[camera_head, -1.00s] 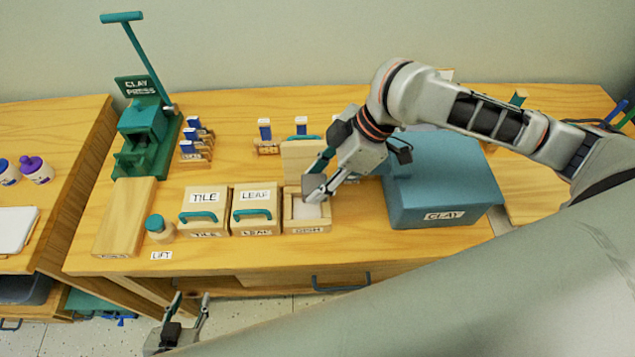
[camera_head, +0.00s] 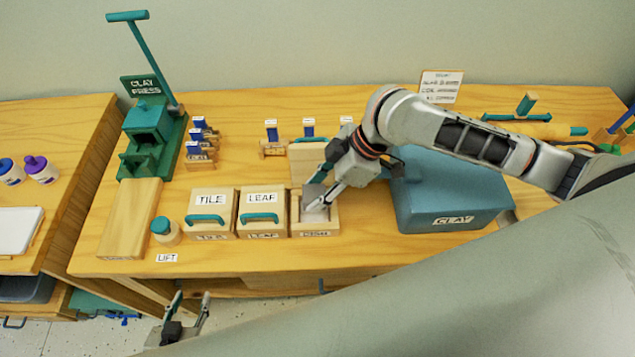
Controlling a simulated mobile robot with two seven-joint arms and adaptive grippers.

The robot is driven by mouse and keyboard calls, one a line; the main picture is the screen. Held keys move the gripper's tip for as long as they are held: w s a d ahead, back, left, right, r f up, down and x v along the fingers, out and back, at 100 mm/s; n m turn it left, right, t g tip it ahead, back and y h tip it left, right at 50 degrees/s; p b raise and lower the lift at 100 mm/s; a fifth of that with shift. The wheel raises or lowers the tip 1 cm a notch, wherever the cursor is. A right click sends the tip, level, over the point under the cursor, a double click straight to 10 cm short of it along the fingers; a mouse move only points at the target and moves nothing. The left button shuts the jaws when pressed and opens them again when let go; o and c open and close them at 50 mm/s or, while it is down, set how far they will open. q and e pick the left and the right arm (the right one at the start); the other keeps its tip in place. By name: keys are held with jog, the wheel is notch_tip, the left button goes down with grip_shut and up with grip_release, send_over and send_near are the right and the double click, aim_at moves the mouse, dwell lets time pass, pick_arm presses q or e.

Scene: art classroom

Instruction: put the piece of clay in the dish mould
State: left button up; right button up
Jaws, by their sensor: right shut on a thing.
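The dish mould (camera_head: 318,230) is a wooden box at the right end of the mould row, its lid (camera_head: 305,153) raised behind it. My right gripper (camera_head: 317,204) is at the mould's opening, shut on a grey piece of clay (camera_head: 313,195). The fingers hide part of the clay and of the hollow; I cannot tell whether the clay touches the mould's floor. My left gripper (camera_head: 188,305) is open and empty, low in front of the table.
Closed tile (camera_head: 211,211) and leaf (camera_head: 262,213) moulds stand left of the dish mould. A blue-grey clay bin (camera_head: 430,190) stands close on the right.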

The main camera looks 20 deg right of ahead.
jog(key=shift+f+b, duration=0.3)
jog(key=shift+f, duration=1.65)
pick_arm(q)
jog(key=shift+w+d+r, duration=0.25)
jog(key=shift+w+r, duration=0.1)
jog(key=shift+w, duration=0.25)
pick_arm(e)
jog(key=shift+f, duration=0.1)
pick_arm(q)
jog(key=shift+s+d, duration=0.1)
pick_arm(e)
jog(key=o, duration=1.3)
pick_arm(q)
jog(key=shift+s+f, duration=0.1)
jog(key=shift+f, duration=0.05)
